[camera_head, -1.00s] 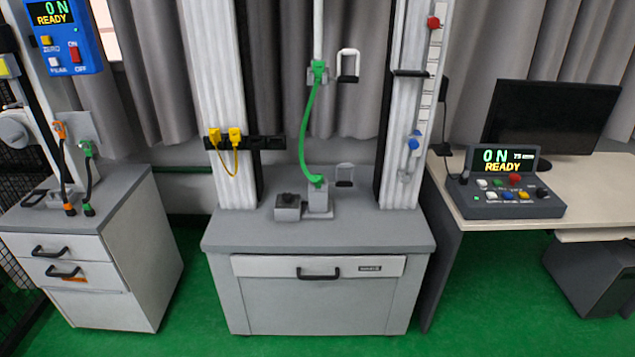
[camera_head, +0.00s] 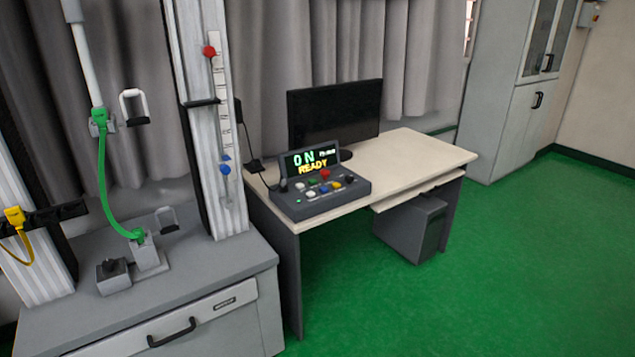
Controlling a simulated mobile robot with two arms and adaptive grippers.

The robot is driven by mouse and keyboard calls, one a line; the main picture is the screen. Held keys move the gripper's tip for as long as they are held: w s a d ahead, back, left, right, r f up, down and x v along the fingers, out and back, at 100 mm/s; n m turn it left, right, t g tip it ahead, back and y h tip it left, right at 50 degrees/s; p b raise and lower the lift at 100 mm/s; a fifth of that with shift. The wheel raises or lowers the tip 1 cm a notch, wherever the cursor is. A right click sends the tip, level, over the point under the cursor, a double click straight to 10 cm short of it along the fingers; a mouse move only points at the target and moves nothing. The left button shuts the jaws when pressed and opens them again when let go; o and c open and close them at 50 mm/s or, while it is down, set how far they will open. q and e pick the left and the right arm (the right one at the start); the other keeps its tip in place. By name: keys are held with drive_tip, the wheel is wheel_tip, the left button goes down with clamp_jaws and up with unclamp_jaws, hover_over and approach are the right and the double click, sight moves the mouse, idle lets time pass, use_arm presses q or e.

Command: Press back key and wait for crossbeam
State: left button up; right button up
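The control console (camera_head: 320,190) stands on the front left part of the beige desk. Its screen (camera_head: 311,162) reads "0 N" and "READY", with smaller text I cannot read. Its sloped panel has several coloured keys, among them a red, a blue and a yellow one; their labels are too small to read, so I cannot tell which is the back key. The drop tower's columns (camera_head: 205,120) stand on the grey cabinet at the left. A dark bar (camera_head: 202,102) crosses the right column; I cannot tell if it belongs to the crossbeam. Neither gripper is in view.
The beige desk (camera_head: 415,160) also carries a dark monitor (camera_head: 335,115), and a computer case (camera_head: 412,228) stands beneath it. The grey cabinet (camera_head: 250,262) is left of the desk. Green floor (camera_head: 500,270) is clear in front and right. A tall cabinet (camera_head: 512,100) stands behind.

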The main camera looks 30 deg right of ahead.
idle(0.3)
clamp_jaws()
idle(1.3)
